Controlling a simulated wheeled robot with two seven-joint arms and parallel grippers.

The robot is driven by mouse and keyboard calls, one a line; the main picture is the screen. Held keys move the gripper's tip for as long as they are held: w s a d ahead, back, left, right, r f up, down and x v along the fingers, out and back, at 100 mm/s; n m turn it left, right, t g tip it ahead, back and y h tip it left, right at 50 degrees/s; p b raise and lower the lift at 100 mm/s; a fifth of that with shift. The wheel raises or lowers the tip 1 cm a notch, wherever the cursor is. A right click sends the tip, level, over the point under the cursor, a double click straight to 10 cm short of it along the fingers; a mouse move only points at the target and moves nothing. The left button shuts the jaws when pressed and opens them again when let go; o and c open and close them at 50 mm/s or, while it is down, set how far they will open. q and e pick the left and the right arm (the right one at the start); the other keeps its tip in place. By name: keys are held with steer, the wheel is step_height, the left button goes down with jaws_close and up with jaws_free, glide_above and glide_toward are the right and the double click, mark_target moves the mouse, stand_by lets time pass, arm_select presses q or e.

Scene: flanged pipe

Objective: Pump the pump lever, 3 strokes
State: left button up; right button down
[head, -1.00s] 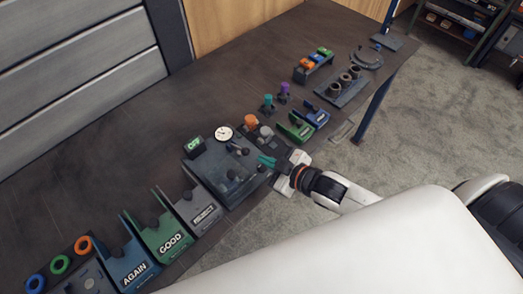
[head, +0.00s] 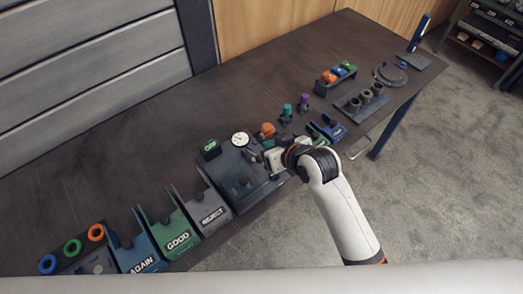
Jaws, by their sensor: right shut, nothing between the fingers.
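The grey pump unit (head: 238,182) stands on the bench, with a round white gauge (head: 240,138) and a small dark sign with green lettering (head: 210,147) at its back edge. A dark part that looks like the pump lever (head: 253,156) shows on top of the unit. My right gripper (head: 265,160) is shut and empty over the unit's right side, close beside that part. I cannot tell whether they touch. The gripper and arm hide the unit's right end. My left gripper is out of view.
The AGAIN (head: 140,253), GOOD (head: 178,237) and REJECT (head: 212,212) bins stand left of the unit. Coloured rings (head: 73,246) lie at far left. An orange-topped part (head: 267,130) stands behind the gripper. Bare bench (head: 130,150) lies behind the unit.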

steer(key=p, duration=0.2)
glide_above(255, 156)
steer(key=w, duration=0.2)
step_height(255, 156, down, 6)
steer(key=s+f, duration=0.1)
steer(key=s+d+p, duration=0.1)
steer(key=shift+s+d+f, duration=0.1)
steer(key=shift+s+f, duration=0.2)
steer(key=shift+f, duration=0.05)
steer(key=shift+s+d+f+p, duration=0.15)
steer(key=shift+s+f+p, duration=0.05)
steer(key=shift+s+p, duration=0.1)
steer(key=shift+w+f, duration=0.1)
